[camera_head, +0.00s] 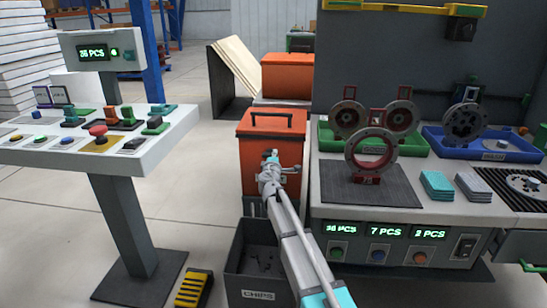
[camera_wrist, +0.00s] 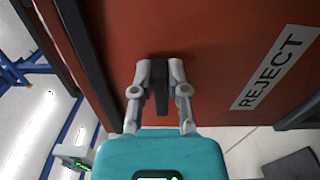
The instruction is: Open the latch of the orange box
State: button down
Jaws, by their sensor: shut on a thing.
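The orange box (camera_head: 257,150) stands left of the workbench, with a dark handle (camera_head: 271,118) on its top. In the wrist view its orange face (camera_wrist: 230,35) fills the upper part, with a white REJECT label (camera_wrist: 276,68). My gripper (camera_head: 270,160) reaches the front of the box. In the wrist view my gripper (camera_wrist: 160,72) is shut on the dark latch (camera_wrist: 160,92), one finger on each side. The arm hides part of the box front in the head view.
A dark CHIPS bin (camera_head: 238,262) stands on the floor below the arm. The workbench (camera_head: 400,200) with metal rings and trays is close on the right. A control console (camera_head: 120,140) stands on the left, with free floor between it and the box.

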jog(key=shift+f+m, duration=0.15)
jog(key=shift+m, duration=0.35)
jog(key=c, duration=0.6)
grip_release()
jog(key=shift+c, duration=0.2)
jog(key=shift+s, duration=0.15)
jog(key=s, duration=1.1)
jog(key=shift+s+a, duration=0.2)
jog(key=shift+s, duration=0.2)
